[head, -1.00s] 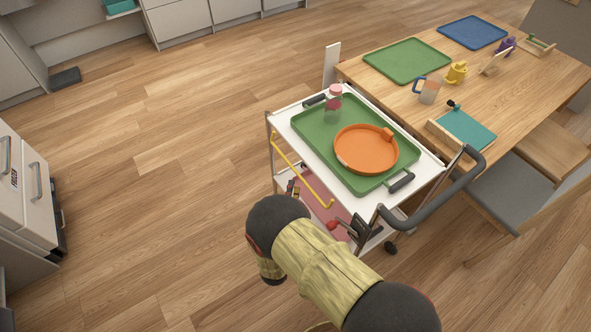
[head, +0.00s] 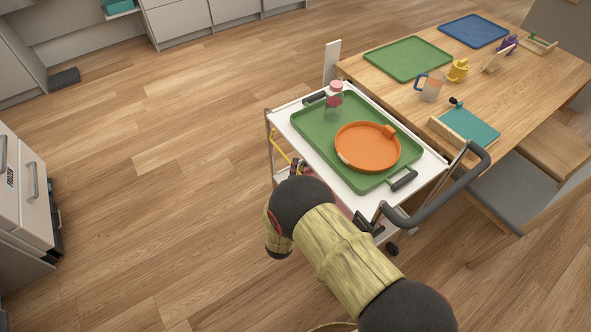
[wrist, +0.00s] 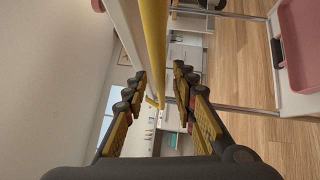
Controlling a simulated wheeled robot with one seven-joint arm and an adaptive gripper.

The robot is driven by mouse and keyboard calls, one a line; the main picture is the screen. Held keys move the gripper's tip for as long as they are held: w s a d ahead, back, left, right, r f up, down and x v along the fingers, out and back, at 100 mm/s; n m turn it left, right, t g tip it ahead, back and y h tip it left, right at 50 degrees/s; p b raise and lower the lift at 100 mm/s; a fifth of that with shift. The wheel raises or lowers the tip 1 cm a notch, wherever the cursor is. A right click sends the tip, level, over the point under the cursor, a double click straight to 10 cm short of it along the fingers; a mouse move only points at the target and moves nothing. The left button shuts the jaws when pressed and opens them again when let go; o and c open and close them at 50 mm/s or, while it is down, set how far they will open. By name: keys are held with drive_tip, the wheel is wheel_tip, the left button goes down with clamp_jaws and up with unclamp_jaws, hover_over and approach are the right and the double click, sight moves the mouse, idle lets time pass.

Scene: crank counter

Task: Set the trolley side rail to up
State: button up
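The trolley (head: 283,117) stands at the table's near left corner. Its yellow side rail (head: 281,145) is on the trolley's left side, below the top edge. My arm hides most of the rail in the head view. In the wrist view the rail (wrist: 154,40) runs from the top edge into the space between my fingers. My gripper (wrist: 158,80) is open, with one finger on each side of the rail and visible gaps. In the head view only a little of my gripper shows, beside the trolley's left side.
The trolley top holds a green tray (head: 313,122) with an orange pan (head: 367,146) and a pink-capped bottle (head: 334,100). A dark push handle (head: 445,203) sticks out at the near right. A pink lower tray (wrist: 301,40) shows in the wrist view.

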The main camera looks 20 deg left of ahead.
drive_tip(key=shift+c, duration=1.2)
drive_tip(key=c, duration=0.4)
clamp_jaws()
